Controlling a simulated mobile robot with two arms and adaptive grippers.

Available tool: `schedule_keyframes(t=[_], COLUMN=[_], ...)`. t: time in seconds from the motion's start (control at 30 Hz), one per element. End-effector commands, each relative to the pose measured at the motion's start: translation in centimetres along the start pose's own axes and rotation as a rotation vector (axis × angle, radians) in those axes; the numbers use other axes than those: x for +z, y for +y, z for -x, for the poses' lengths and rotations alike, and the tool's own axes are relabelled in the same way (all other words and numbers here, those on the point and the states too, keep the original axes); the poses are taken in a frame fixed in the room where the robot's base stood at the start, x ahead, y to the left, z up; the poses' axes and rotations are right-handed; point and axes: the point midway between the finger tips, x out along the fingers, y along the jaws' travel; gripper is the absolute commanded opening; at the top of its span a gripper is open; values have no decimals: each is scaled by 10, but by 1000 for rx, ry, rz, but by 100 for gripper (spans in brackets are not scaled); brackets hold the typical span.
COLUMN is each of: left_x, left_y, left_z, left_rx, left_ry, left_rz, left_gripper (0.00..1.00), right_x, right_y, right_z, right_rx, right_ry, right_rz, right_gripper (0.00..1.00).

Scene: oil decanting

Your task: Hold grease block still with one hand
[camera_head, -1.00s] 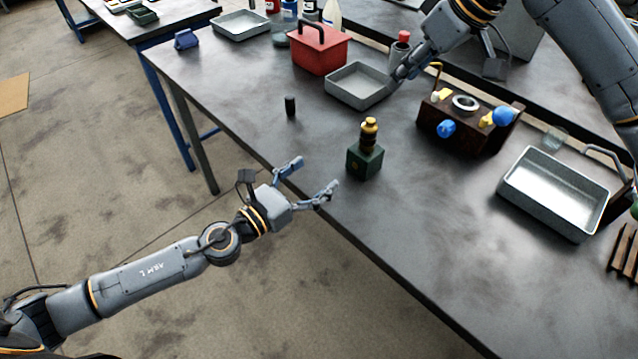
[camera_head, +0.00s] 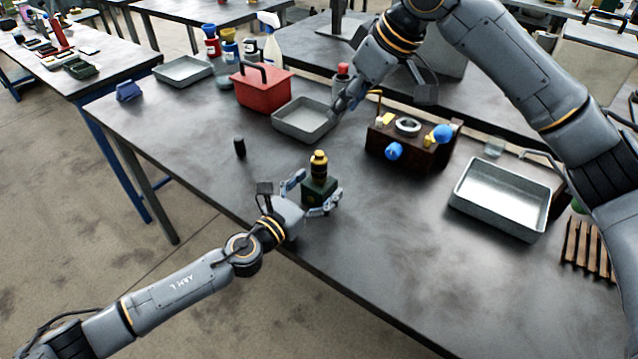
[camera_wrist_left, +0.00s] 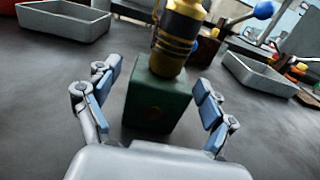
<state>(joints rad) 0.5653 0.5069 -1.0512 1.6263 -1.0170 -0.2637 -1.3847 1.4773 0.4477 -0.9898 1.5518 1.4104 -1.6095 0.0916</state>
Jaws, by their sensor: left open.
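The grease block is a dark green cube (camera_head: 319,190) with a black and yellow cylindrical top (camera_head: 319,163). It stands upright near the table's front edge. My left gripper (camera_head: 308,192) is open with its fingers on either side of the block. In the left wrist view the green block (camera_wrist_left: 157,100) sits between the two open fingers (camera_wrist_left: 155,106), with gaps visible beside it. My right gripper (camera_head: 345,103) is at the right rim of a grey metal tray (camera_head: 290,128) farther back. Whether its fingers are shut is hard to see.
A red toolbox (camera_head: 262,90) stands behind the tray. A brown wooden block with blue knobs (camera_head: 410,150) and a larger metal tray (camera_head: 500,200) are to the right. A small black cylinder (camera_head: 240,148) stands left of the grease block.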

Motion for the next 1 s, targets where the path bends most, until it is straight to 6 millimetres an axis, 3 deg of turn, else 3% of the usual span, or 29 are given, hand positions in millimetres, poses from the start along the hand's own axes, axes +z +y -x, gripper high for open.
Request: schedule_keyframes(t=[0.4,0.8,1.0], left_x=[0,0,0], left_y=[0,0,0], left_z=[-9,-9,-9], left_rx=[0,0,1], left_ry=[0,0,0], left_rz=[0,0,0], left_gripper=[83,6,6], right_x=[0,0,0], right_y=[0,0,0], right_z=[0,0,0], right_rx=[0,0,0], right_ry=[0,0,0], right_rz=[0,0,0], right_gripper=[38,38,38])
